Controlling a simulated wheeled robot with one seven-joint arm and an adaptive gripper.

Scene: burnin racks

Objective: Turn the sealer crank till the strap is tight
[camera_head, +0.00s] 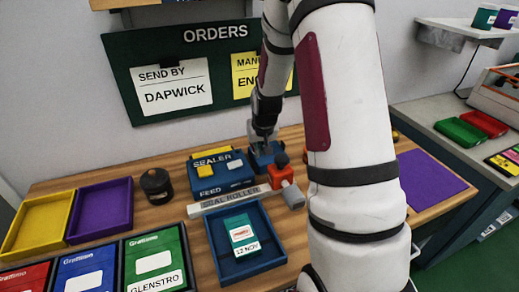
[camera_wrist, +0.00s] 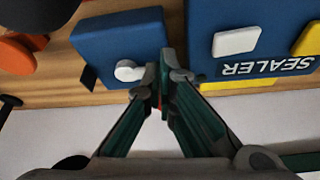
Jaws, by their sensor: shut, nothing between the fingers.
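The sealer (camera_head: 225,175) is a dark blue box with a yellow pad, a white button and a FEED label. It appears upside down in the wrist view (camera_wrist: 210,12). A smaller blue block (camera_head: 262,160) stands right behind it; in the wrist view this block (camera_wrist: 100,45) carries a round white knob (camera_wrist: 129,70). An orange piece with a dark knob (camera_head: 281,172) sits right of the sealer, and orange parts (camera_wrist: 18,50) show at the wrist view's left. I cannot tell which is the crank. My gripper (camera_head: 264,140) is shut and empty, its tips (camera_wrist: 162,88) beside the white knob; contact is unclear. No strap is discernible.
A SEAL ROLLER bar (camera_head: 228,199) and a blue tray (camera_head: 215,242) holding a teal packet (camera_head: 239,228) lie in front of the sealer. A black round container (camera_head: 156,186) stands left. Yellow (camera_head: 16,256) and purple (camera_head: 75,235) trays sit farther left. The orders board (camera_head: 140,112) hangs behind.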

